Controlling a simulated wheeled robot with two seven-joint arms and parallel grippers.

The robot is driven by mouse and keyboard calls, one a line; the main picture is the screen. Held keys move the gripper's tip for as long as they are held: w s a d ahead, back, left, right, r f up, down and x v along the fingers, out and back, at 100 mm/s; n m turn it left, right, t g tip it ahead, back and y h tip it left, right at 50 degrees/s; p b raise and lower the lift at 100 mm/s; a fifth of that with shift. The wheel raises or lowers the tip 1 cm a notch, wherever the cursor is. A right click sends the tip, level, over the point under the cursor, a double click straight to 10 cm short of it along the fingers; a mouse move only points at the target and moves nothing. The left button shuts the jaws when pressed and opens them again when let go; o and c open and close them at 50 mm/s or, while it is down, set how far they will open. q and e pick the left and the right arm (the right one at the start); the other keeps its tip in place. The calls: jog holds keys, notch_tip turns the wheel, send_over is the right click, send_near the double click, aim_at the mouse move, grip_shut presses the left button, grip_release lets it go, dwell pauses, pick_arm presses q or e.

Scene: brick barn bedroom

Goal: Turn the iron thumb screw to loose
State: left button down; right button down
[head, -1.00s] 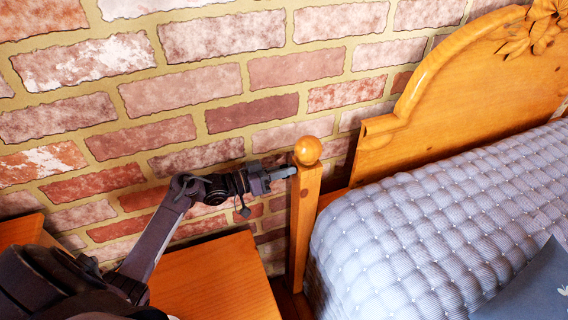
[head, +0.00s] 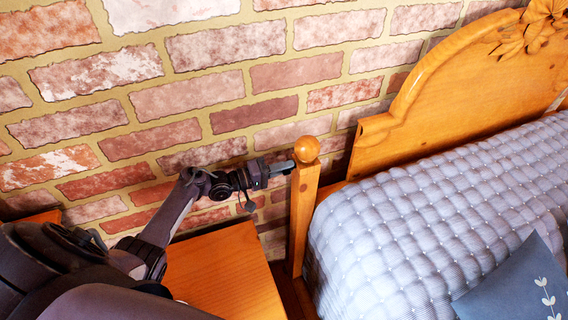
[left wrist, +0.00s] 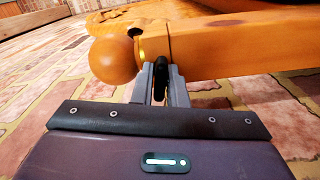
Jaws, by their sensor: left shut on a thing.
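The iron thumb screw (left wrist: 161,76) shows in the left wrist view as a dark, narrow piece at the side of the wooden bedpost (left wrist: 215,60), just below its ball top (left wrist: 113,61). My left gripper (left wrist: 160,85) is shut on it, one grey finger on each side. In the head view my left gripper (head: 284,167) reaches from the left to the bedpost (head: 303,205), close under the ball top (head: 306,148). The screw cannot be made out there. A small yellow-green mark (left wrist: 141,50) shows on the post near the screw. My right gripper is not in view.
A brick wall (head: 225,85) stands close behind my left arm. A wooden nightstand top (head: 225,265) lies below the arm and looks bare. The quilted bed (head: 420,210), with a blue pillow (head: 520,285), and the carved headboard (head: 440,85) are to the right.

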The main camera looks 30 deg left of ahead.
pick_arm(q)
jog(key=shift+w+a+n+p, duration=0.1)
jog(key=shift+n+p, duration=0.3)
jog(key=shift+n, duration=0.8)
jog(key=c, duration=1.5)
grip_release()
jog(key=v, duration=0.7)
jog(key=shift+s+a+b, duration=0.2)
jog(key=shift+s+b, duration=0.15)
jog(key=shift+b, duration=0.05)
jog(key=shift+f, duration=0.1)
